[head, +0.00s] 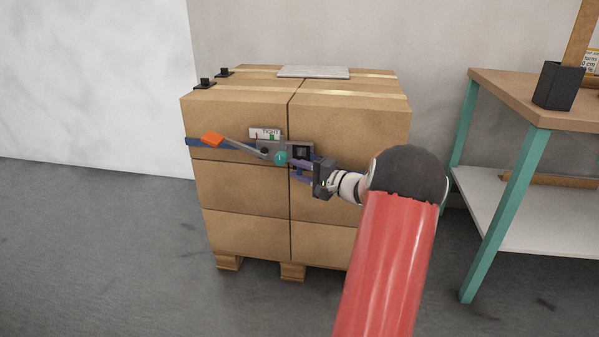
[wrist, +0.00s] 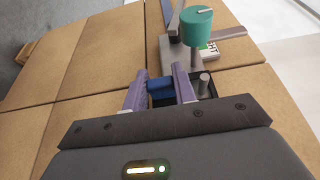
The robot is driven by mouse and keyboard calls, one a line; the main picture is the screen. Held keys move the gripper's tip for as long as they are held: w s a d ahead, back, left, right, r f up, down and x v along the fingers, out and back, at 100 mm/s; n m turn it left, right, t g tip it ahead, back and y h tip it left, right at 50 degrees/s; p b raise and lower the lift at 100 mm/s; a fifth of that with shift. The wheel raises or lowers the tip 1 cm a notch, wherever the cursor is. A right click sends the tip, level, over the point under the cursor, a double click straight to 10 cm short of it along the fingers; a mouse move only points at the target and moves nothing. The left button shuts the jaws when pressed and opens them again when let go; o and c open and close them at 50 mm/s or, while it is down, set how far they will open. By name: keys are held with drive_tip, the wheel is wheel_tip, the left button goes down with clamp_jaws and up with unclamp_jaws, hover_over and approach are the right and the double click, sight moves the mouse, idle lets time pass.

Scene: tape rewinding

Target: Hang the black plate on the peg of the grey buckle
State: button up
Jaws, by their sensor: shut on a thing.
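The grey buckle (head: 271,146) sits on the front of the stacked boxes, with a teal knob (head: 281,157). Its grey body also shows in the wrist view (wrist: 172,52). The black plate (head: 302,151) is at the buckle's right end; its dark edge shows beside my right finger in the wrist view (wrist: 210,90). A grey peg (wrist: 204,80) stands within the plate's dark outline; I cannot tell how deeply it passes through. My gripper (head: 301,170) is shut on a blue strap piece (wrist: 160,92) next to the plate. The fingers partly hide the plate.
A blue strap (head: 200,144) runs left from the buckle across the boxes (head: 240,185). A lever with an orange handle (head: 212,139) sticks out left. A workbench (head: 510,92) stands at the right. The floor at the left is clear.

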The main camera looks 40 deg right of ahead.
idle(0.4)
drive_tip(key=o, duration=1.1)
drive_tip(key=shift+c, duration=0.2)
drive_tip(key=shift+s, duration=0.1)
drive_tip(key=v, duration=0.7)
drive_tip(key=shift+s, duration=0.3)
